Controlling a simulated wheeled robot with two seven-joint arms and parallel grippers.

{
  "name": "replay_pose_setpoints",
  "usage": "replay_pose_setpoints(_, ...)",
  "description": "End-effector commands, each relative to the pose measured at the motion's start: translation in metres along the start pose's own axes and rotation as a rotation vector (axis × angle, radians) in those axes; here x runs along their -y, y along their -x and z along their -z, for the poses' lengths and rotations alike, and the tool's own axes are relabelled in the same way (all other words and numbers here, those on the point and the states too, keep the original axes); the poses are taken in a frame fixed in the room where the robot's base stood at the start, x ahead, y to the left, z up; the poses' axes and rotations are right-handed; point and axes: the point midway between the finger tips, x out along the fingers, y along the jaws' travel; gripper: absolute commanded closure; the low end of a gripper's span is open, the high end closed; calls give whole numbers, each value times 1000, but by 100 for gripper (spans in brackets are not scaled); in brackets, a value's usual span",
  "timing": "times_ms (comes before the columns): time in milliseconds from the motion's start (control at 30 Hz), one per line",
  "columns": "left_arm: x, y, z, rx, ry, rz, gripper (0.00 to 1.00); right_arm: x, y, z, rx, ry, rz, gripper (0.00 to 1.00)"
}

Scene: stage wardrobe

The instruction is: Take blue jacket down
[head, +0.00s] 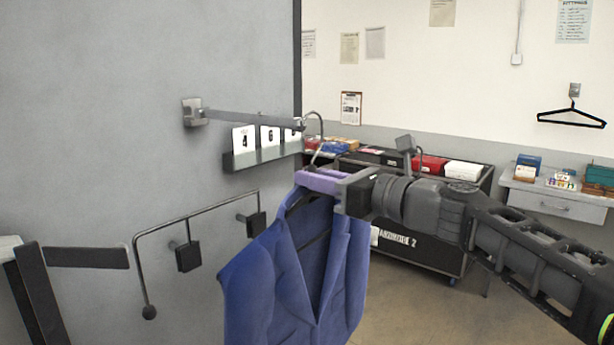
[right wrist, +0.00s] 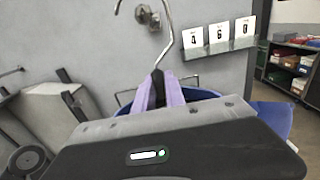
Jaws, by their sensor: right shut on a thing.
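The blue jacket (head: 290,265) hangs upright on a dark hanger with a bent metal hook (head: 319,135). In the right wrist view, the hook (right wrist: 167,40) rises above the purple finger pads, with a little of the jacket (right wrist: 275,118) behind my gripper. My right gripper (head: 322,181) is shut on the hanger's neck just above the collar. The grey wall rod (head: 255,118) ends beside the top of the hook in the head view; I cannot tell whether they touch. My left gripper is not in view.
Number cards (head: 268,137) stand on a small wall ledge behind the rod. A bent rail (head: 190,215) is on the wall below. A dark cart (head: 430,255) with boxes stands behind the jacket. An empty black hanger (head: 572,118) hangs on the far wall. Floor shows at right.

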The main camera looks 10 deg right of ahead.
Motion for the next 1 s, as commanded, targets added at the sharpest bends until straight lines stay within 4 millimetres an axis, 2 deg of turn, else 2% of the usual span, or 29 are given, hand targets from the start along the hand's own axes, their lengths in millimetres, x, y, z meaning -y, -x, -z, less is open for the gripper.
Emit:
replay_pose_setpoints(600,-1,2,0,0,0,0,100,0,34,-1,2,-1,1,100)
replay_pose_setpoints(1000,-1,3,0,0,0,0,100,0,37,0,1,0,0,100)
